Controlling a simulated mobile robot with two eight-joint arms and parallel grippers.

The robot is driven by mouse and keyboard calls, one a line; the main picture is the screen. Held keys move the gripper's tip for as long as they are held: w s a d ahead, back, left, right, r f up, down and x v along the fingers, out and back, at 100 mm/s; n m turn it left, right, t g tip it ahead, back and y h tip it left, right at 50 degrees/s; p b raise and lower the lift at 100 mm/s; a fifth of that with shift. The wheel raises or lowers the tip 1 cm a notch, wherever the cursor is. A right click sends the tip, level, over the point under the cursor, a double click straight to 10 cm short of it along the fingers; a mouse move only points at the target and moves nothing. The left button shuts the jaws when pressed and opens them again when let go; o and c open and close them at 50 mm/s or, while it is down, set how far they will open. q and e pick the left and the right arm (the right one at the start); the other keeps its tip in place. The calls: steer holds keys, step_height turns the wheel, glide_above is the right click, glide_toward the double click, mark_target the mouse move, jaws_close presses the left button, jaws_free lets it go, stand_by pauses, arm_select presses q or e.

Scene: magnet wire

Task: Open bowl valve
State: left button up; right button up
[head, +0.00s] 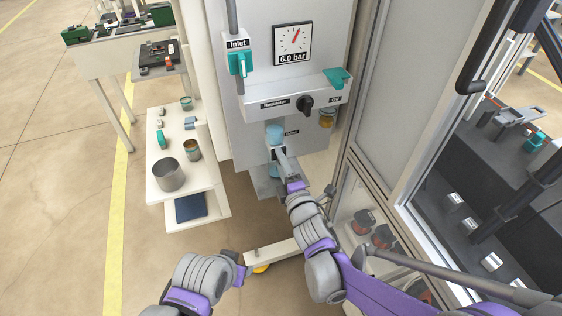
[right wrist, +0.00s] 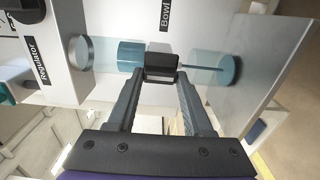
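The bowl (head: 275,132) is a pale blue clear cylinder under the panel's box, beside the "Bowl" label (head: 292,132). In the right wrist view, the bowl valve (right wrist: 162,66) shows as a dark block between two clear blue cylinders, with a thin rod running right from it. My right gripper (head: 279,154) is at the valve. Its two fingers (right wrist: 161,75) lie on either side of the dark block and appear to touch it. The fingers hide much of the valve in the head view. My left gripper (head: 242,272) is low, away from the panel; its fingers are unclear.
Above are a teal inlet handle (head: 240,64), a gauge (head: 292,44) reading 6.0 bar, a black regulator knob (head: 305,104) and a teal handle (head: 337,78). A white cart (head: 206,208) with a metal pot (head: 168,174) stands left. A glass-doored cabinet (head: 385,130) stands right.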

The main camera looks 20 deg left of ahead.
steer(key=o, duration=0.4)
steer(key=v, duration=1.1)
steer(key=shift+b, duration=0.4)
steer(key=shift+w, duration=0.15)
steer(key=s+d+m+g+h+p, duration=0.3)
steer(key=d+m+h, duration=0.6)
steer(key=d+m, duration=0.8)
steer(key=s+d+f+m+g+p, duration=0.1)
steer(key=s+d+m+g, duration=0.2)
steer(key=s, duration=0.3)
steer(key=s+d+f+m+g+h+p, duration=0.1)
steer(key=s+d+f+m+g+p, duration=0.1)
steer(key=s+d+m, duration=0.3)
steer(key=shift+s+d+g, duration=0.45)
steer(key=shift+s+g, duration=0.35)
steer(key=shift+s, duration=0.25)
